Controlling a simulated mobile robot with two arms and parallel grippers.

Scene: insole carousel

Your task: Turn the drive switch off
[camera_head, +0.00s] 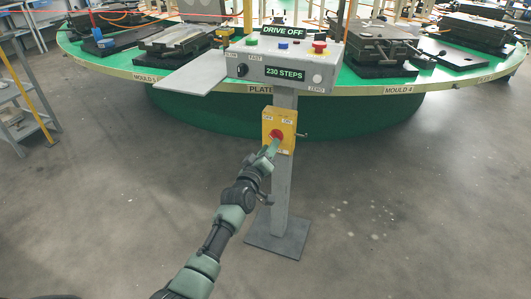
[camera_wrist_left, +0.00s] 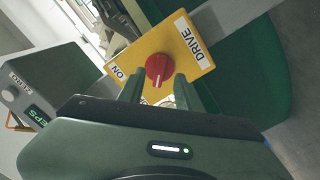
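The drive switch is a yellow box (camera_head: 270,116) on a grey post, with a red rotary knob (camera_head: 278,133) on its face. In the left wrist view the knob (camera_wrist_left: 158,68) sits on the yellow plate (camera_wrist_left: 187,48), lettered DRIVE and ON; the other label is partly hidden. My left gripper (camera_head: 271,146) is at the box, just in front of the knob. Its two fingers (camera_wrist_left: 157,84) are apart, one on each side below the knob, with a gap showing; contact cannot be told. The console display (camera_head: 285,31) above reads DRIVE OFF. My right gripper is not in view.
The grey console (camera_head: 250,57) with coloured buttons tops the post (camera_head: 281,190), which stands on a flat base plate (camera_head: 278,240). Behind is the large round green carousel (camera_head: 350,78) carrying moulds. A shelf rack (camera_head: 22,110) stands at left. Floor around the post is clear.

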